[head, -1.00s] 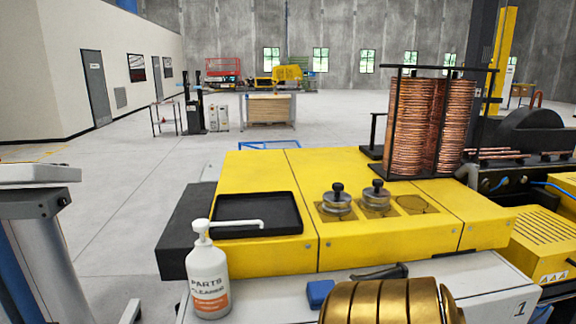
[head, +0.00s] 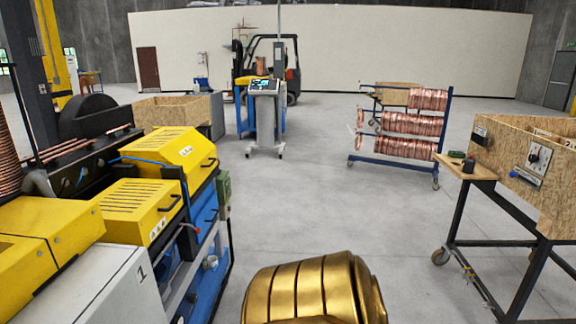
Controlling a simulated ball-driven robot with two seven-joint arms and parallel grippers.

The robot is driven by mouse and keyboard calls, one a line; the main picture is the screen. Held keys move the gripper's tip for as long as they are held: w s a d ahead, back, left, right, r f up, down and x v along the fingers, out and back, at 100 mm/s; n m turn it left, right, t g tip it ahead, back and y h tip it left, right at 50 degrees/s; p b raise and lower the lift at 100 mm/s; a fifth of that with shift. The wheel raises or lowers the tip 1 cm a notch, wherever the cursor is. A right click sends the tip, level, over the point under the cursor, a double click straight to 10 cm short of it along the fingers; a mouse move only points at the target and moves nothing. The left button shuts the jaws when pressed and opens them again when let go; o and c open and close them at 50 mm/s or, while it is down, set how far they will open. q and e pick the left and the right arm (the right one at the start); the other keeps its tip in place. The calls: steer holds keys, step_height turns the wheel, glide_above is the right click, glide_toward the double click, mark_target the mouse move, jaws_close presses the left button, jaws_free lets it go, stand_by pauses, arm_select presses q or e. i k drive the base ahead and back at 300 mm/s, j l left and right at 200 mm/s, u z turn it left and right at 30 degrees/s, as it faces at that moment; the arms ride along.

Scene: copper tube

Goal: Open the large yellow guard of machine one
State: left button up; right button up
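Machine one is at the left edge, its light grey cabinet (head: 112,282) marked with a 1. Its large yellow guard (head: 42,226) lies flat and shut on top, and is cut off by the left edge of the picture. Neither of my grippers is in view, so their state and distance to the guard do not show.
Two smaller vented yellow hoods with dark handles, a near one (head: 138,208) and a far one (head: 172,153), sit beyond the guard. A rack of copper coils (head: 405,124) and a wooden-topped wheeled bench (head: 468,170) stand right. The middle floor (head: 300,190) is clear.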

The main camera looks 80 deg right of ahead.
mark_target(187, 148)
steer(key=z, duration=2.15)
steer(key=i+l, duration=0.2)
steer(key=i, duration=0.1)
